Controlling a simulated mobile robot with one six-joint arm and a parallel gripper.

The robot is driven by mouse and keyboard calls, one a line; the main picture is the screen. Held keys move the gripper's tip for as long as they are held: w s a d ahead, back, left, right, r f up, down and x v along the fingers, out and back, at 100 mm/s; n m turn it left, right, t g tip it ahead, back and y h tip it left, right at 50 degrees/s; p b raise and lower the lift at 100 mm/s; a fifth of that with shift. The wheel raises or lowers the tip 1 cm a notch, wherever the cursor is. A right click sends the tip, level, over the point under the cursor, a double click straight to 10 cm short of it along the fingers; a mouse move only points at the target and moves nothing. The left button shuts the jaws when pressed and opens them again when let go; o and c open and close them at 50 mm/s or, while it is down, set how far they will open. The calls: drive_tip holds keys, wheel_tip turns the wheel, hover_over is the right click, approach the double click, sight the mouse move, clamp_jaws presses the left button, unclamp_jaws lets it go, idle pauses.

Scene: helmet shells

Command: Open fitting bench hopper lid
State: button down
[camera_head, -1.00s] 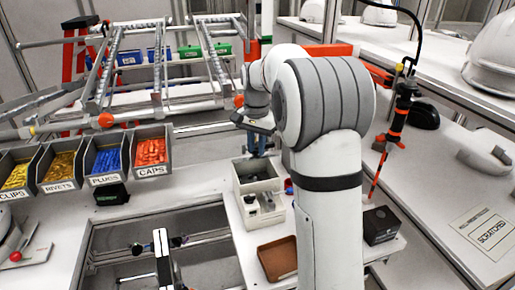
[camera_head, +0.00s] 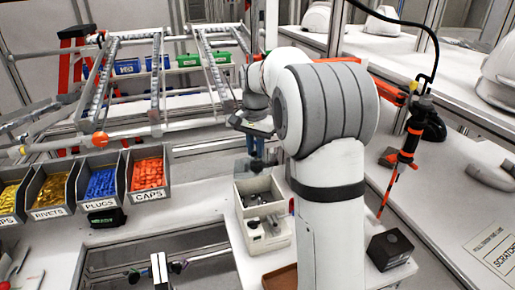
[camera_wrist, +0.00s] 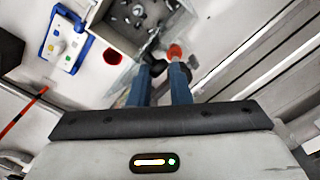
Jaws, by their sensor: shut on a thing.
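The hopper (camera_head: 268,238) is a pale grey box on the bench just below my gripper. Its top is uncovered and dark pieces lie inside. A grey translucent panel, seemingly the lid (camera_head: 252,168), stands up at the hopper's back edge. My gripper (camera_head: 257,148) is at that panel's top. In the wrist view the hopper (camera_wrist: 105,35) holds grey metal pieces. There my gripper (camera_wrist: 165,68) has blue fingers with dark tips, shut at the translucent lid's edge (camera_wrist: 105,88). A red knob (camera_wrist: 175,52) shows by the right fingertip. The exact grip contact is partly hidden.
Bins of rivets (camera_head: 52,192), plugs (camera_head: 100,185) and caps (camera_head: 149,175) stand at the left. A black box (camera_head: 389,250) sits right of my arm. A brown tray (camera_head: 281,278) lies in front. An orange-black post (camera_head: 402,150) stands at the right.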

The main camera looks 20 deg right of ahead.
drive_tip(key=shift+a+f, duration=0.3)
drive_tip(key=shift+f, duration=0.25)
drive_tip(key=c, duration=1.3)
unclamp_jaws()
drive_tip(key=shift+a+f, duration=0.1)
drive_tip(key=shift+w+r, duration=0.2)
drive_tip(key=shift+r, duration=0.3)
wheel_tip(320, 180, up, 8)
drive_tip(key=shift+s+f+b, duration=0.15)
drive_tip(key=shift+f+b, duration=0.05)
drive_tip(key=shift+b, duration=0.25)
